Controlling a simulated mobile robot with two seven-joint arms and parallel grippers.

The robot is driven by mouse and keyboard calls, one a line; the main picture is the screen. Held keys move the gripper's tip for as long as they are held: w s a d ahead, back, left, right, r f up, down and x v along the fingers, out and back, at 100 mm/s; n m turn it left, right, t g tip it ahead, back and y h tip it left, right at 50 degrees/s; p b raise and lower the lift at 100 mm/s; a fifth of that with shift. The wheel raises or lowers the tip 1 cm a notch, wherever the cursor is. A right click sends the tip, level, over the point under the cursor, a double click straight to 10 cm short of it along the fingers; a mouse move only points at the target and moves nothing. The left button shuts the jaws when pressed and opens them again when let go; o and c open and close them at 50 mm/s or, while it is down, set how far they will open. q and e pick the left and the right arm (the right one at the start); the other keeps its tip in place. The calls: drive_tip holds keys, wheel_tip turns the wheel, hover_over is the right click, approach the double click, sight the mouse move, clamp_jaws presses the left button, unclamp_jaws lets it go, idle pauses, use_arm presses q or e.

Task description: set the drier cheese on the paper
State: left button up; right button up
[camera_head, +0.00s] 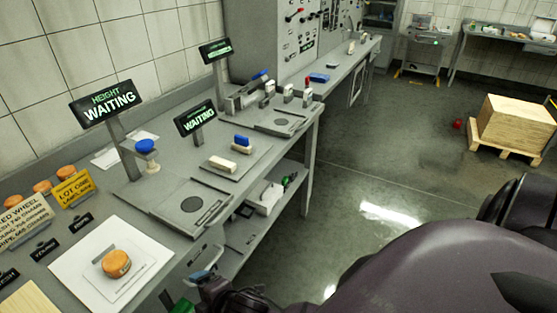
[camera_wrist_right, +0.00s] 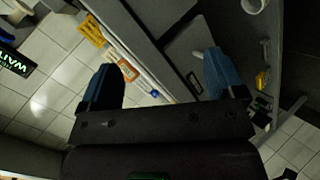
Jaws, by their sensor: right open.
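An orange cheese wheel (camera_head: 116,263) sits on a white square sheet or plate (camera_head: 70,262) at the front left of the bench; I cannot tell which it is. Several more orange wheels, including one (camera_head: 66,172) and another (camera_head: 42,187), stand behind the signs at the left. A pale sheet like paper (camera_head: 112,155) lies farther back. My right gripper (camera_head: 194,290) is low at the bench's front edge, partly cut off. In the right wrist view its blue fingers (camera_wrist_right: 157,66) are apart with nothing held between them. My left gripper is not in view.
Blue-and-white stamp-like items (camera_head: 242,143) lie beyond. A lower shelf (camera_head: 250,230) holds small things. A wooden crate (camera_head: 515,120) stands across the open floor.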

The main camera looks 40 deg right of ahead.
drive_tip(key=s+d+f+m+h, duration=0.2)
drive_tip(key=s+d+f+m, duration=0.2)
drive_tip(key=s+d+m, duration=0.7)
drive_tip(key=d+m, duration=0.3)
drive_tip(key=m, duration=0.1)
drive_tip(key=shift+d+m+t+h, duration=0.3)
drive_tip(key=shift+d, duration=0.1)
